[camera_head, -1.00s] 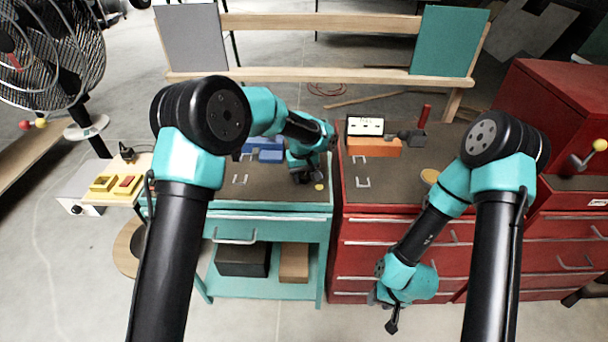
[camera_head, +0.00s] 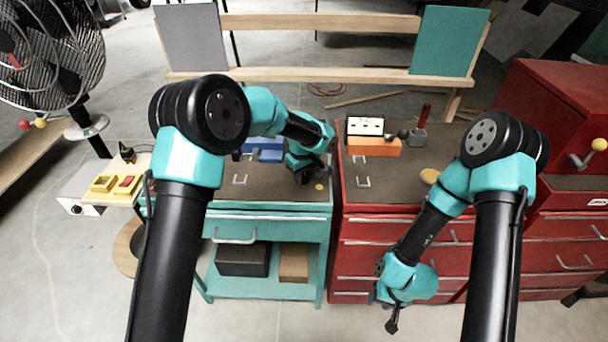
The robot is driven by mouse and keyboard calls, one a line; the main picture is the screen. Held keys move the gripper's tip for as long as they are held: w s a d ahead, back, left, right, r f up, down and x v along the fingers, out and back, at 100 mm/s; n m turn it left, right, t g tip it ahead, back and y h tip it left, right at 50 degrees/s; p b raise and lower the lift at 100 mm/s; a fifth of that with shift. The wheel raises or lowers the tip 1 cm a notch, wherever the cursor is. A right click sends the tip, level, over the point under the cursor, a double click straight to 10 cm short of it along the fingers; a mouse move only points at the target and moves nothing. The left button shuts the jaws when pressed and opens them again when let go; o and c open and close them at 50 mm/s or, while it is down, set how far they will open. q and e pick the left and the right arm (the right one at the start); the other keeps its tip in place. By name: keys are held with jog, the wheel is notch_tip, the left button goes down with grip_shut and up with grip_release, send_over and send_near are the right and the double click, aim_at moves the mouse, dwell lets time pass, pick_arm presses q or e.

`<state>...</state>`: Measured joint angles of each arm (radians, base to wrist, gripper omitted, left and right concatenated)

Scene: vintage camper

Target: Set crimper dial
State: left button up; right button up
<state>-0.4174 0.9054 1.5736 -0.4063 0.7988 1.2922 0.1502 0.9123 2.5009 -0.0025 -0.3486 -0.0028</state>
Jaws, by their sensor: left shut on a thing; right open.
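My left gripper (camera_head: 308,176) points down over the right part of the teal cart's dark top (camera_head: 270,188). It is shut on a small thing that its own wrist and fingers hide. A blue device (camera_head: 264,150) lies behind and left of it, partly covered by my arm. A small yellow disc (camera_head: 320,187) lies close by on the top. I cannot pick out a crimper dial for certain. My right gripper (camera_head: 391,318) is open and empty, hanging low before the red cabinet's drawers.
The red cabinet (camera_head: 352,228) adjoins the cart. On it are an orange box (camera_head: 374,147) with a white panel (camera_head: 365,126), a grey block with a red handle (camera_head: 421,117), and a yellow disc (camera_head: 429,176). A yellow switch box (camera_head: 103,183) stands left.

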pick_arm(q)
jog(key=o, duration=0.9)
jog(key=shift+o, duration=0.2)
notch_tip(320, 180, up, 17)
jog(key=shift+s+a+r, duration=0.2)
jog(key=shift+s+a, duration=0.1)
jog(key=shift+a, duration=0.1)
